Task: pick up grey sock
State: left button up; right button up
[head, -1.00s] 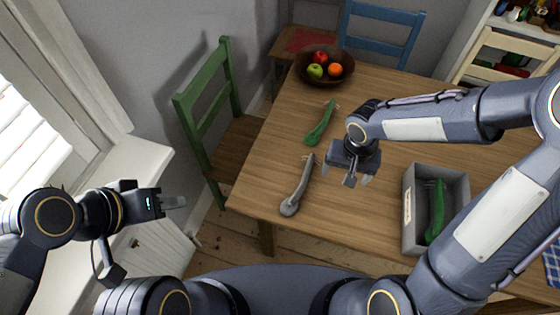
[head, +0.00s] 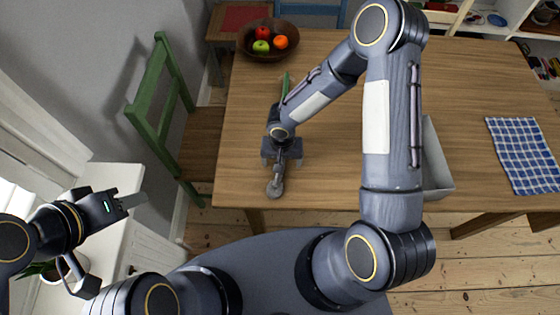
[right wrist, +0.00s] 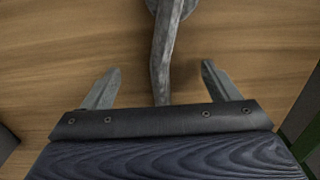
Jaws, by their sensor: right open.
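The grey sock (head: 275,187) is a long, thin grey shape with a rounded end, lying on the wooden table near its front left edge. In the right wrist view the sock (right wrist: 163,50) runs up the middle of the picture between the fingers. My right gripper (right wrist: 161,68) is open above the sock, one finger on each side, with gaps to both. In the head view my right gripper (head: 281,158) hides part of the sock. My left gripper (head: 130,201) is off the table at the left, over a white cabinet; its finger gap does not show.
A green thing (head: 286,84) lies behind my right arm, mostly hidden. A fruit bowl (head: 268,48) stands at the back left. A grey box (head: 437,172) is partly behind my arm. A blue checked cloth (head: 522,155) lies at the right. A green chair (head: 160,110) stands left of the table (head: 465,80).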

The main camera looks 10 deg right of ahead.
jog(key=shift+f, duration=0.2)
jog(key=c, duration=1.1)
jog(key=shift+o, duration=0.2)
jog(key=shift+r, duration=0.1)
